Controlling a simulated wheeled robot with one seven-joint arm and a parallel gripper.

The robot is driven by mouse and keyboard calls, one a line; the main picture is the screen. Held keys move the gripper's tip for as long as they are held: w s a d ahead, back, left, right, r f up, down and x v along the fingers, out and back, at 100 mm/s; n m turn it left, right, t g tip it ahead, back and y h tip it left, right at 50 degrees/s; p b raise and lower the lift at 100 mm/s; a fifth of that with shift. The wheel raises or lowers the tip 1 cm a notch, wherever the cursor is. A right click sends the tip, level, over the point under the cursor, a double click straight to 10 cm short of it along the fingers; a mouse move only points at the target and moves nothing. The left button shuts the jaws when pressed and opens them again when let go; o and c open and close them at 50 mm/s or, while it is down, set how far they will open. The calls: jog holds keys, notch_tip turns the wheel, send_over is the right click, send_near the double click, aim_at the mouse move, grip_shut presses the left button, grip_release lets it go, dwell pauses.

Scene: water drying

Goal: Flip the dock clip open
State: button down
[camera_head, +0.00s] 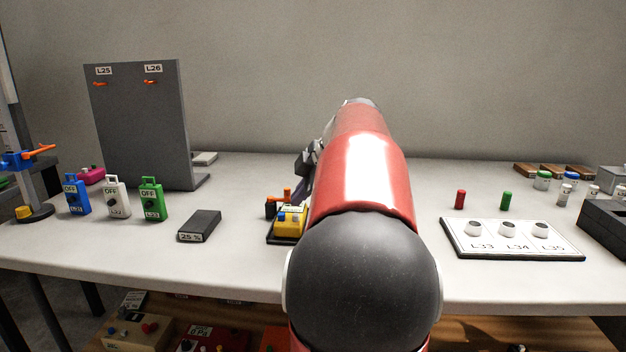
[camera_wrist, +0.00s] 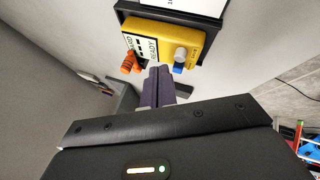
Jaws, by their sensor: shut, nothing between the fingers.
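The dock (camera_head: 272,240) is a black base on the table, just left of my arm in the head view. A yellow device (camera_head: 289,226) sits in it, with an orange part (camera_head: 287,196), seemingly the clip, at its back. In the wrist view the yellow device (camera_wrist: 190,36) shows a READY label, a pale knob and a blue part. The orange part (camera_wrist: 128,62) is at its left edge. My gripper (camera_wrist: 158,74) is shut and empty, its tips close to the device's edge, right of the orange part. Contact cannot be told. My arm hides much of the gripper in the head view.
A dark block marked 25 % (camera_head: 200,226) and blue, white and green OFF tags (camera_head: 152,200) stand to the left, before a grey panel (camera_head: 140,125). A white board (camera_head: 512,240) with several pale knobs lies to the right. The table's front left is clear.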

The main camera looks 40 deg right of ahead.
jog(key=shift+w+d+f+p, duration=0.1)
jog(key=shift+w+d+p, duration=0.3)
jog(key=shift+w, duration=0.6)
jog(key=shift+w+d+f+p, duration=0.1)
jog(key=shift+w+d+p, duration=0.1)
jog(key=shift+w+d, duration=0.55)
